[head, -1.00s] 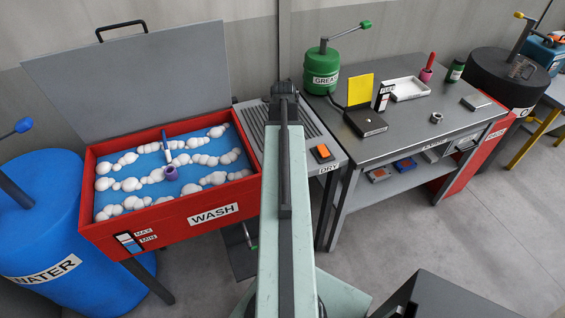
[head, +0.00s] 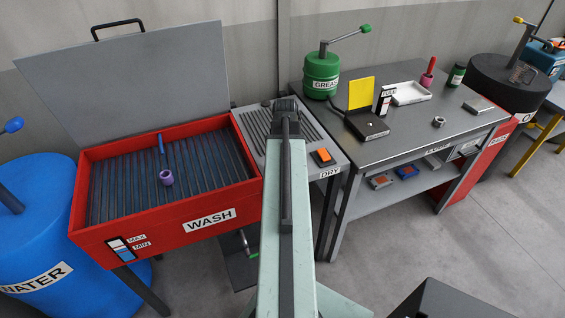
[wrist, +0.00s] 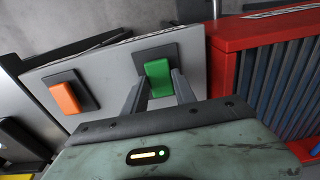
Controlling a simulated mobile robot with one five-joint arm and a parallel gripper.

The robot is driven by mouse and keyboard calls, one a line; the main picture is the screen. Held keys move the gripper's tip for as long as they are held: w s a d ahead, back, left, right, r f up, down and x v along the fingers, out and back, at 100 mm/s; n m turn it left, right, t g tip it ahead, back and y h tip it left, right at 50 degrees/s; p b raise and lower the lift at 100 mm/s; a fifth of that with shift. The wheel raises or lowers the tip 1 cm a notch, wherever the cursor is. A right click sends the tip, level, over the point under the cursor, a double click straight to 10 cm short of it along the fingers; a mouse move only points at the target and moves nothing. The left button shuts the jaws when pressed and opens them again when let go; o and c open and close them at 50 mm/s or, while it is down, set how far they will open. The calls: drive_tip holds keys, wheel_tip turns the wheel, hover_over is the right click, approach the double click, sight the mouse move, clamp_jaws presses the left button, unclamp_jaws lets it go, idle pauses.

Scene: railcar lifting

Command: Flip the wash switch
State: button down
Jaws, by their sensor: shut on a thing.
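In the wrist view my gripper (wrist: 158,85) has its two fingers closed on either side of a green rocker switch (wrist: 157,71). The switch sits on a dark plate on a grey panel. An orange rocker switch (wrist: 65,97) is on the same panel to its left; it also shows in the head view (head: 322,156) near the DRY label. The red WASH basin (head: 178,223) stands to the left in the head view, with bare dark slats and no foam. My arm hides the gripper and the green switch in the head view.
A brush with a blue handle and purple end (head: 166,177) lies in the basin. A blue WATER barrel (head: 45,235) stands at left. A grey workbench (head: 420,150) with a green GREASE pot (head: 321,75) is at right. A green-tipped lever (head: 249,247) shows below the basin.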

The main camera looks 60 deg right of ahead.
drive_tip(key=shift+s+a+f+t+h, duration=0.15)
drive_tip(key=shift+s+t+h, duration=0.1)
drive_tip(key=shift+t+h, duration=0.2)
drive_tip(key=shift+w, duration=0.1)
drive_tip(key=c, duration=1)
unclamp_jaws()
drive_tip(key=shift+r, duration=0.25)
drive_tip(key=r+p, duration=0.5)
drive_tip(key=s+r+p, duration=0.1)
drive_tip(key=r+p, duration=0.1)
drive_tip(key=shift+s+a+r, duration=0.1)
drive_tip(key=shift+a+r, duration=0.1)
drive_tip(key=shift+a, duration=0.1)
